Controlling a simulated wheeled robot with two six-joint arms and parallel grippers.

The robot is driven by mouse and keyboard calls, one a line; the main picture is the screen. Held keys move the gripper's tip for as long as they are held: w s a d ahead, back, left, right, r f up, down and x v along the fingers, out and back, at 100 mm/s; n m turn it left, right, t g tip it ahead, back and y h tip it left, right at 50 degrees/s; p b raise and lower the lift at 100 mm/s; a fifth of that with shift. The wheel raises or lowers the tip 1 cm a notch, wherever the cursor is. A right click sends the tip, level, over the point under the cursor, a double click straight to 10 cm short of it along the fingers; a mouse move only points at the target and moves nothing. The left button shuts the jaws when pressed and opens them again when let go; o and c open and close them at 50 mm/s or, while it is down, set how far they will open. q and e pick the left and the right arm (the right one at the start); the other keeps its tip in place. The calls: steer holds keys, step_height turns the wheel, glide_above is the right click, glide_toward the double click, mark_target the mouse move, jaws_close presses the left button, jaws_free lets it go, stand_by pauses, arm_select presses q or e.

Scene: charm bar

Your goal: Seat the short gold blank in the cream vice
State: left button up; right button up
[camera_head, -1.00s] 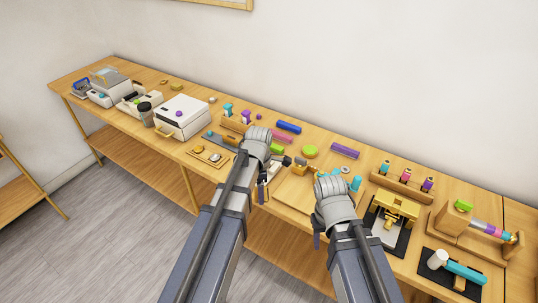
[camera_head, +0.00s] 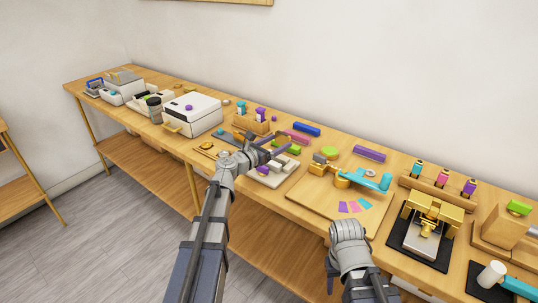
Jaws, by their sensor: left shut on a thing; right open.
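My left gripper (camera_head: 276,148) reaches over the bench from the left. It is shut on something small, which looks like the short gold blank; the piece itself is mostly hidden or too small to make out. Just below and in front of its fingers is a low pale cream block (camera_head: 268,180), which looks like the cream vice. My arm partly covers it, and I cannot tell whether the held piece touches it. My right gripper (camera_head: 329,276) is open and empty, pointing down in front of the bench's front edge.
A wooden board (camera_head: 312,192) with coloured cards and a turquoise tool (camera_head: 362,181) lies right of the vice. A gold press (camera_head: 432,215) stands further right. A green block (camera_head: 293,149), a purple bar (camera_head: 369,153) and a blue bar (camera_head: 306,130) lie behind.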

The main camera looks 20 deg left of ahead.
arm_select(q)
steer(key=a, duration=0.1)
steer(key=a+t, duration=0.1)
steer(key=shift+w+a+n+y+b, duration=0.3)
steer(key=shift+n+y+b, duration=0.05)
steer(key=shift+n+y, duration=0.05)
steer(key=shift+a+r+t, duration=0.2)
steer(key=shift+a+t, duration=0.05)
steer(key=shift+t, duration=0.05)
arm_select(e)
steer(key=shift+f, duration=0.75)
arm_select(q)
step_height(320, 180, down, 6)
steer(key=b, duration=0.5)
steer(key=shift+b, duration=0.4)
arm_select(e)
step_height(320, 180, down, 6)
steer(key=shift+r, duration=0.1)
arm_select(q)
steer(key=shift+f+b, duration=1.4)
arm_select(e)
steer(key=shift+f, duration=1.45)
arm_select(q)
steer(key=shift+r, duration=0.25)
arm_select(e)
steer(key=shift+r, duration=0.25)
